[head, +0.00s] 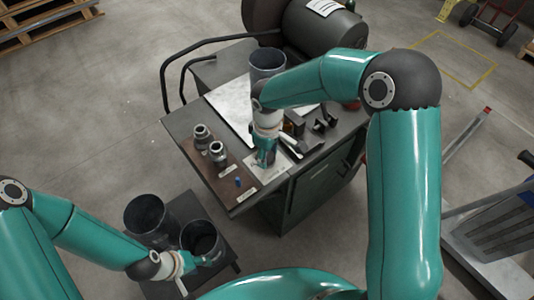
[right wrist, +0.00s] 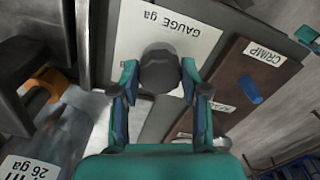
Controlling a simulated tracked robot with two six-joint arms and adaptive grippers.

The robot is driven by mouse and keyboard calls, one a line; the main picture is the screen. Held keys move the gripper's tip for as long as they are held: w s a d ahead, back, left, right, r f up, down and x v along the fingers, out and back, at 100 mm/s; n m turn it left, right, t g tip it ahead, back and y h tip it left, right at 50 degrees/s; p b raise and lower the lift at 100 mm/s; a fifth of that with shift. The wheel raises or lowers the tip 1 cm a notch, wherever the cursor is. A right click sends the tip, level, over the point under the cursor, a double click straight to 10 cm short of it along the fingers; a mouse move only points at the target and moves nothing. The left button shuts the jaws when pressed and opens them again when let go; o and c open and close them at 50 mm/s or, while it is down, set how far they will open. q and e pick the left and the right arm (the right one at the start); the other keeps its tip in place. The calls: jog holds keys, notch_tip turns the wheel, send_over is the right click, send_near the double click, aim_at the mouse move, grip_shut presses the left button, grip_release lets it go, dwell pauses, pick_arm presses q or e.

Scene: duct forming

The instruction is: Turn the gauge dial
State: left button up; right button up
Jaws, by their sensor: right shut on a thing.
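The gauge dial (right wrist: 160,72) is a dark round knob on a white plate (right wrist: 185,30) lettered "GAUGE ga". My right gripper (right wrist: 158,80) is shut on the dial, one finger on each side of it. In the head view my right gripper (head: 265,163) points down at the white plate (head: 280,165) on the bench, and the dial is hidden behind it. Any pointer or mark on the dial cannot be made out. My left gripper (head: 188,262) is low at the left, beside a dark cylinder (head: 202,240); its fingers are too small to read.
A brown board labelled "CRIMP" (right wrist: 238,75) with a blue peg (right wrist: 250,91) lies beside the plate. Two metal fittings (head: 217,152) stand on the bench, with tools (head: 292,143) to the right. Another open cylinder (head: 148,218) stands on the low stand.

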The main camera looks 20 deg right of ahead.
aim_at(268, 156)
jog(key=shift+n, duration=1.2)
jog(key=o, duration=1.1)
jog(key=shift+o, duration=0.2)
notch_tip(268, 156, up, 12)
